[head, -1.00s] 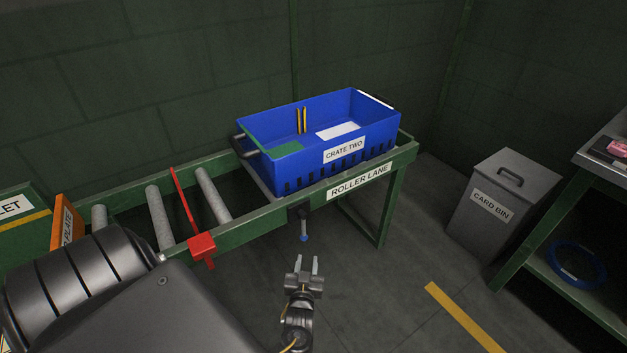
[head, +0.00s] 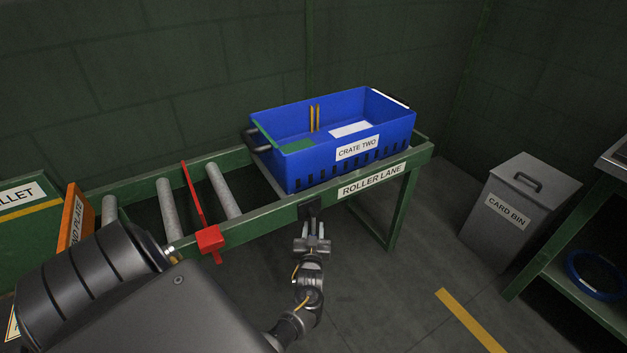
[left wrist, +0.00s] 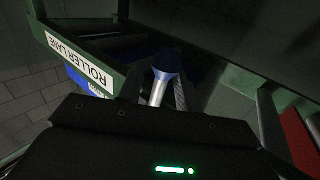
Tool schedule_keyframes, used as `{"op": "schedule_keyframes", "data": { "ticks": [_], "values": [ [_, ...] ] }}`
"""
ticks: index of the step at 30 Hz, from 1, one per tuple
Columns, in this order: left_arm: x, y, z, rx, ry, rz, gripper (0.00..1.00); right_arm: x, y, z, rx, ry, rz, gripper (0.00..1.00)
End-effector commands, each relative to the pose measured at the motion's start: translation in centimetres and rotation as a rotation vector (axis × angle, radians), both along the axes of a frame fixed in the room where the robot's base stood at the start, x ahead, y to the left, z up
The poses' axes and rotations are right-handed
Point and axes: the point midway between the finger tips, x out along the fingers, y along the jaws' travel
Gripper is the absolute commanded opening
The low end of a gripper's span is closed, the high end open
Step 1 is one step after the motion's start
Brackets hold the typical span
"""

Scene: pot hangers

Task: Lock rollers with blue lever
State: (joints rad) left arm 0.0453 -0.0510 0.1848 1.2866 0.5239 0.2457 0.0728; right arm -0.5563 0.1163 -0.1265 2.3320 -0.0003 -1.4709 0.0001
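The blue lever is hidden behind my left gripper (head: 312,229) in the head view, below a dark mount (head: 311,208) on the front rail of the roller lane (head: 281,220). In the left wrist view the lever's blue knob (left wrist: 166,63) and grey shaft (left wrist: 157,90) show between my fingers. The left fingers look apart, one on each side of the lever; I see no clear grip on it. Several grey rollers (head: 223,190) show in the lane. My right gripper is not in view.
A blue crate (head: 310,170) labelled CRATE TWO sits on the lane's right end. A red arm with a red block (head: 209,239) stands left of my gripper. A grey card bin (head: 509,215) is on the right. The floor between is clear.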

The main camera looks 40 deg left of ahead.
Motion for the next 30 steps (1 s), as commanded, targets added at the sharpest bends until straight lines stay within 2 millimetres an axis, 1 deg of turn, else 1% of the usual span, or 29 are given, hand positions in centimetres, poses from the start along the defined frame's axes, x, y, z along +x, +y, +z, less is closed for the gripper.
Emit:
{"op": "schedule_keyframes", "data": {
  "ticks": [4,13,14,21,22,30],
  "values": [
    [0.86,0.67,-0.03,0.0,0.0,0.0,0.34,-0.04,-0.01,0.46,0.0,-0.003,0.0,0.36],
    [1.05,0.82,0.02,0.0,0.0,-0.001,0.34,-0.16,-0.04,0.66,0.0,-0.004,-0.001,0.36],
    [1.04,0.81,0.01,0.0,0.0,-0.001,0.33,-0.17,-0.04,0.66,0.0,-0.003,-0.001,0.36],
    [1.03,0.8,0.0,0.0,0.0,-0.001,0.02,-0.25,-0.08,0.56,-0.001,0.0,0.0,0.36],
    [1.02,0.79,0.0,0.0,0.0,-0.001,0.0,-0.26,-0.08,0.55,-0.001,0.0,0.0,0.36],
    [1.01,0.77,0.0,0.0,0.001,-0.001,0.0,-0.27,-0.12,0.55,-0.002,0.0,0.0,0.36]
  ]
}}
